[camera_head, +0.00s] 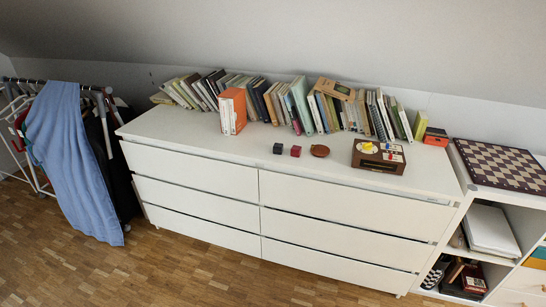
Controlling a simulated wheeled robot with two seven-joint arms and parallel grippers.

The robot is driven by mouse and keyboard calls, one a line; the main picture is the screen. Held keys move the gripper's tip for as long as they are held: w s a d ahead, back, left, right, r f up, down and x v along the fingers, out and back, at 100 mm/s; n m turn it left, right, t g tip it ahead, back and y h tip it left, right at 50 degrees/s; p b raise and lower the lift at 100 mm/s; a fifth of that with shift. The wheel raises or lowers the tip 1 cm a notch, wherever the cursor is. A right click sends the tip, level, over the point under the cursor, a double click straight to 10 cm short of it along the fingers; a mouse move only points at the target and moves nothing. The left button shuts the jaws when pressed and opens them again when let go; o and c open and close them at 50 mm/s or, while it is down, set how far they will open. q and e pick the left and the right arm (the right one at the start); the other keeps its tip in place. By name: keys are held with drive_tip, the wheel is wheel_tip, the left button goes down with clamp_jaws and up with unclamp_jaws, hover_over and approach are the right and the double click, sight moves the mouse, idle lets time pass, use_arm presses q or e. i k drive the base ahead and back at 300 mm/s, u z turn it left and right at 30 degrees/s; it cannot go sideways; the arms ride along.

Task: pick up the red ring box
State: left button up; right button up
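A small dark red box (295,151), which looks like the red ring box, sits on the top of the white dresser (225,148), near its front edge and about the middle. A small black box (278,148) stands close to its left, with a narrow gap. A round brown object (319,151) lies to its right. Neither of my grippers shows in the head view.
A row of books (310,105) lines the back of the dresser, with an orange-spined set (232,110) in front. A brown box (378,157) with small items on it stands right. A chessboard (502,165) lies on the adjoining shelf unit. The dresser's left front top is clear.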

sight(296, 151)
drive_tip(key=z, duration=0.2)
drive_tip(key=k, duration=0.25)
drive_tip(key=u, duration=1.4)
drive_tip(key=i, duration=2)
drive_tip(key=z, duration=1.5)
drive_tip(key=i, duration=1.05)
drive_tip(key=z, duration=1.1)
